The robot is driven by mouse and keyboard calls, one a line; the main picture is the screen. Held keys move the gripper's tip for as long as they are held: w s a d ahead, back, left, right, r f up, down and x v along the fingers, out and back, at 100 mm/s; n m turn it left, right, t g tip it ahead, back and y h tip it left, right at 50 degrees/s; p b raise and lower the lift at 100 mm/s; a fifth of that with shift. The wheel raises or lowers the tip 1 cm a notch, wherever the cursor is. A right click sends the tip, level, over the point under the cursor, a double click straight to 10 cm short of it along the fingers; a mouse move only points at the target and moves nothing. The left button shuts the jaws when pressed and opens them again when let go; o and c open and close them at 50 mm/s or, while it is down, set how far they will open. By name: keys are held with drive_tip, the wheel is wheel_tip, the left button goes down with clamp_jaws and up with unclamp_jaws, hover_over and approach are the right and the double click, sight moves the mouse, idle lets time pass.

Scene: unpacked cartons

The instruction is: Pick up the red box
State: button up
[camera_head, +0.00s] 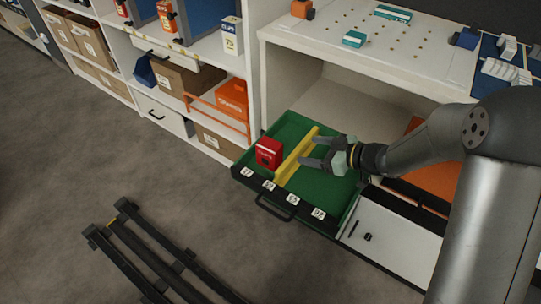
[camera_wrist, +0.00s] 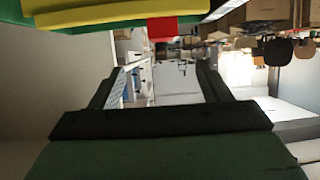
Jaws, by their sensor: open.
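The red box (camera_head: 269,153) stands in the left part of a green-lined open drawer (camera_head: 326,185), with white markings on its front. A yellow divider (camera_head: 297,157) runs through the drawer just right of the box. My gripper (camera_head: 308,151) is open and empty, its fingers pointing left above the drawer near the divider, apart from the box. In the wrist view, my gripper's dark fingers (camera_wrist: 152,95) are spread. A strip of the red box (camera_wrist: 176,27) shows at the top, beside the yellow divider (camera_wrist: 95,13); most of the box is hidden there.
The drawer's dark front edge (camera_head: 318,214) has several white number labels and a handle. A white shelf unit (camera_head: 253,70) with cartons stands at the left. A pegboard worktop (camera_head: 370,45) overhangs the drawer's back. Dark rails (camera_head: 150,250) lie on the floor.

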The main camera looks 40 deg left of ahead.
sight(273, 146)
drive_tip(key=b+x, duration=0.2)
drive_tip(key=x, duration=0.8)
drive_tip(key=shift+a, duration=0.15)
drive_tip(key=x, duration=0.1)
drive_tip(key=b+x, duration=0.2)
drive_tip(key=x, duration=0.1)
drive_tip(key=shift+s+f, duration=0.15)
drive_tip(key=shift+s, duration=0.15)
drive_tip(key=shift+a+f, duration=0.1)
drive_tip(key=shift+a, duration=0.45)
drive_tip(key=c, duration=1.1)
